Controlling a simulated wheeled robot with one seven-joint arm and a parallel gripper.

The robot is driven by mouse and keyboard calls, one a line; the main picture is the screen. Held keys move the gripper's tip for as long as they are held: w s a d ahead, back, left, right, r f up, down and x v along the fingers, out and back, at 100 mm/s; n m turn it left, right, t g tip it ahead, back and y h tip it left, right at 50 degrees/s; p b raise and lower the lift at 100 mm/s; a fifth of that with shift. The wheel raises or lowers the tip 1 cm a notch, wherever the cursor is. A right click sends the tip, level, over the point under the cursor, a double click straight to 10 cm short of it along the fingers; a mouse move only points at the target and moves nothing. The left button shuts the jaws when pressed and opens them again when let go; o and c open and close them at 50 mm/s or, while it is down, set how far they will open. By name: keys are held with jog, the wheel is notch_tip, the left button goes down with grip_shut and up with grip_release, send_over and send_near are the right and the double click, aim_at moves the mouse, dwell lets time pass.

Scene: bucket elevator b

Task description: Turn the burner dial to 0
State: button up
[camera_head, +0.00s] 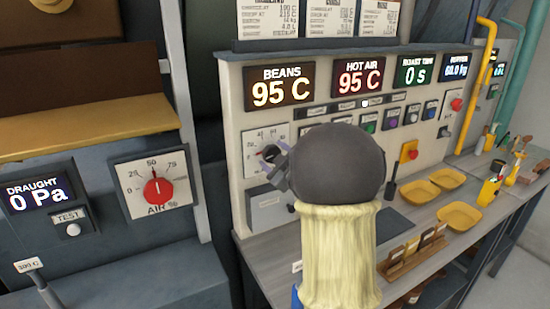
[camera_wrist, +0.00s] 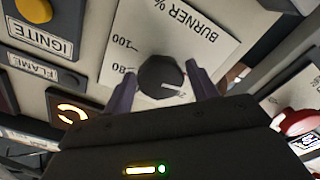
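The burner dial (camera_wrist: 158,75) is a dark round knob on a white plate marked BURNER %, which appears upside down in the wrist view. Its white pointer mark faces right and slightly down there, away from the visible 80 and 100 marks. In the head view the burner dial (camera_head: 269,153) is partly covered by my gripper (camera_head: 278,163) and wrist.
A red air dial (camera_head: 158,191) sits on the separate panel at left. Coloured buttons (camera_head: 391,118) and displays line the burner panel. Below it a bench holds yellow trays (camera_head: 460,215) and a wooden rack (camera_head: 412,255). An IGNITE button (camera_wrist: 34,9) is near the dial.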

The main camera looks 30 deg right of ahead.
jog(key=shift+o, duration=0.9)
jog(key=s+b, duration=0.3)
jog(key=s, duration=1.4)
jog(key=shift+s+d, duration=0.2)
jog(key=shift+d, duration=0.1)
jog(key=shift+w, duration=0.1)
